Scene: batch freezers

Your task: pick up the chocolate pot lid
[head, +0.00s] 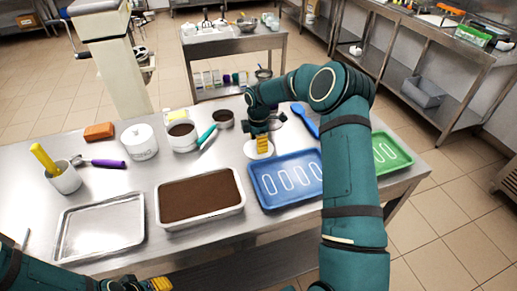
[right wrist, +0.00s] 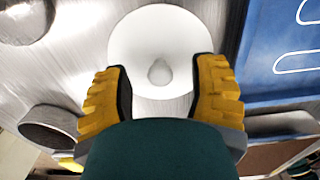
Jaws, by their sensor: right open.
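The chocolate pot lid is a white round disc with a central knob. It lies on the steel table, partly hidden under my right gripper in the head view (head: 257,152), and shows almost whole in the right wrist view (right wrist: 185,38). My right gripper (head: 263,146) is open above it. In the right wrist view its two yellow fingers (right wrist: 161,78) are spread, with the knob between them and apart from both. A white pot with dark brown contents (head: 183,147) stands to the left. My left gripper (head: 148,285) is at the bottom edge, mostly cut off.
A blue tray (head: 256,189) lies close to the lid, with a blue spatula (head: 306,121) behind. A pan of brown filling (head: 158,208), an empty metal tray (head: 141,228), a lidded white pot (head: 140,146) and a teal-handled tool (head: 207,135) stand leftward. A green tray (head: 402,157) is at right.

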